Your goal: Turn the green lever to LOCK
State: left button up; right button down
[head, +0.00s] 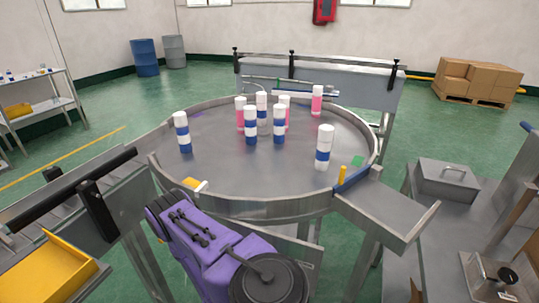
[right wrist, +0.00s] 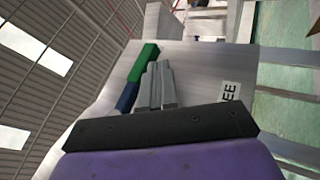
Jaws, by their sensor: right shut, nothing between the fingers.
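The green lever (right wrist: 143,62) shows in the right wrist view as a slanted green bar, left of and beyond my fingertips. A dark blue piece (right wrist: 127,97) continues the line at its lower end. A pale metal plate (right wrist: 205,75) lies behind, with a white label (right wrist: 230,94) whose visible letters read "EE". My right gripper (right wrist: 159,72) is shut and empty, its grey fingers close beside the lever; I cannot tell whether they touch it. I cannot make out the lever or either gripper's fingers in the head view.
A round metal turntable (head: 255,207) carries several white, blue and pink cans. A metal chute (head: 392,212) leaves it at the right. A yellow tray (head: 50,275) is at lower left, and a grey lidded box (head: 447,180) stands on the right bench.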

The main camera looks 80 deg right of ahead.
dwell(0.3)
jog(key=s+f+b+v, duration=0.1)
jog(key=f+b+v, duration=0.1)
jog(key=b+v, duration=0.6)
jog(key=v, duration=0.4)
jog(key=shift+s+d+f+b, duration=0.2)
jog(key=shift+f+b, duration=0.15)
dwell(0.3)
